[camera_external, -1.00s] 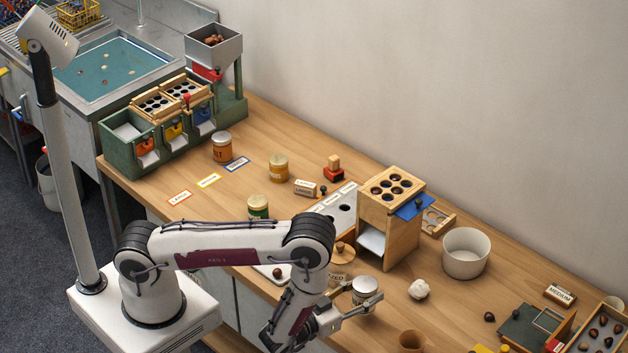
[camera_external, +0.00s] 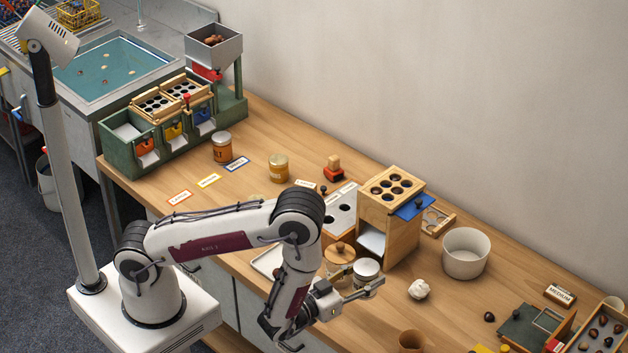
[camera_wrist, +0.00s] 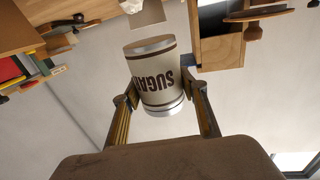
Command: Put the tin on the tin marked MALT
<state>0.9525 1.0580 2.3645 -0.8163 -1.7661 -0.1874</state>
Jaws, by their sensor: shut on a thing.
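My gripper (camera_external: 362,287) is shut on a white tin with a silver lid (camera_external: 366,268), in front of the wooden stand. In the wrist view, my gripper (camera_wrist: 160,92) has one finger on each side of this tin (camera_wrist: 156,62), and its label reads SUGAR, upside down. The tin appears lifted off the bench. An orange-brown tin with a pale lid (camera_external: 222,148) stands upright at the far left of the bench; its partly visible label ends in LT, consistent with MALT. Nothing is on its lid.
Coloured-edged label cards (camera_external: 209,181) lie nearby. A white bowl (camera_external: 466,254) and garlic-like bulb (camera_external: 419,289) are to the right.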

